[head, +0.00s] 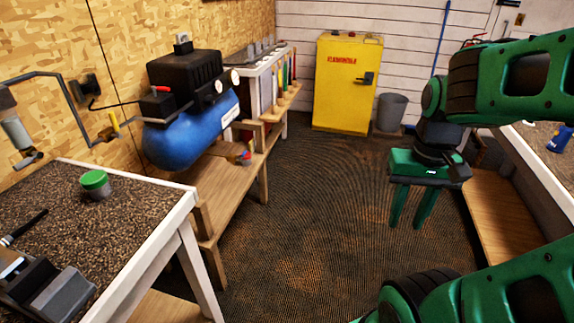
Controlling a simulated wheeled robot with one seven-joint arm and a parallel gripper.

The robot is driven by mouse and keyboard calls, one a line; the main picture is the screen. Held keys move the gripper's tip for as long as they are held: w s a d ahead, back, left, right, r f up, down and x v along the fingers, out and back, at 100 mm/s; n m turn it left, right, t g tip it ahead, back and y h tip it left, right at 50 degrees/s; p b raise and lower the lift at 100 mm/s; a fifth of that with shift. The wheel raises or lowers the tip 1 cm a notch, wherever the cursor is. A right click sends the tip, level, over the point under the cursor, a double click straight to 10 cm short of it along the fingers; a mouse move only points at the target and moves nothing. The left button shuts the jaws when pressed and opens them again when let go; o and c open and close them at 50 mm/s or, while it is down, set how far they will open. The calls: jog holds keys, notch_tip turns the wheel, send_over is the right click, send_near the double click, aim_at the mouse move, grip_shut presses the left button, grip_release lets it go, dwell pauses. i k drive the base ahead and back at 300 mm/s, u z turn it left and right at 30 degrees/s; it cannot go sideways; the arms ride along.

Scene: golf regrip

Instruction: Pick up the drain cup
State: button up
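A small grey cup with a green top (96,186), which looks like the drain cup, stands upright on the speckled top of the left bench (120,215). My gripper (411,208) is at the right of the head view, far from the cup. Its two green fingers point down and are apart, with nothing between them. The floor shows in the gap. What is inside the cup cannot be told.
A vise (45,290) and a dark-handled tool (25,227) are on the same bench. A blue compressor (190,130) stands on a wooden shelf behind it. A yellow cabinet (345,90) and grey bin (391,112) are at the back. The middle floor is clear.

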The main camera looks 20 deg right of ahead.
aim_at(246, 161)
jog(key=z, duration=0.55)
jog(key=k, duration=0.75)
jog(key=z, duration=0.7)
jog(key=i, duration=1.9)
jog(key=u, duration=1.05)
jog(key=i, duration=1.15)
jog(key=u, duration=0.7)
